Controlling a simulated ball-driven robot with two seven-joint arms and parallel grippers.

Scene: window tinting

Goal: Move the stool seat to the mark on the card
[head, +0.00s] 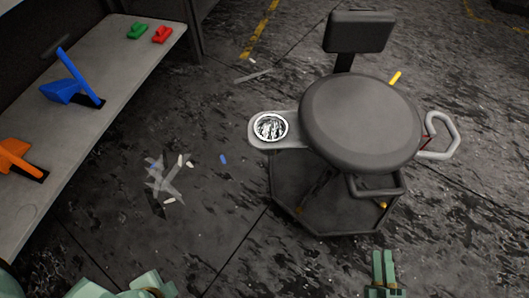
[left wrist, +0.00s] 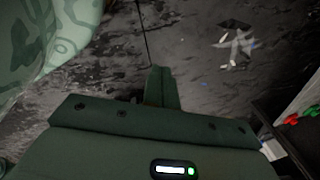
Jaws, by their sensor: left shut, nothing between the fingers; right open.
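The stool has a round dark grey seat (head: 361,120) and a backrest (head: 357,32) behind it. The seat stands above a dark polygonal base on the floor. My right gripper (head: 384,268) is at the bottom edge of the head view, open and empty, in front of the stool and apart from it. My left gripper (left wrist: 161,86) shows in the left wrist view, shut with nothing in it, over the floor. In the head view only green parts of my left arm show at the lower left. I see no card or mark.
A grey side tray with a round metal dish (head: 270,127) juts left from the stool; a pale loop handle (head: 442,136) juts right. A grey bench (head: 110,75) at left holds blue, orange, green and red tools. Clear film scraps (head: 165,182) lie on the floor.

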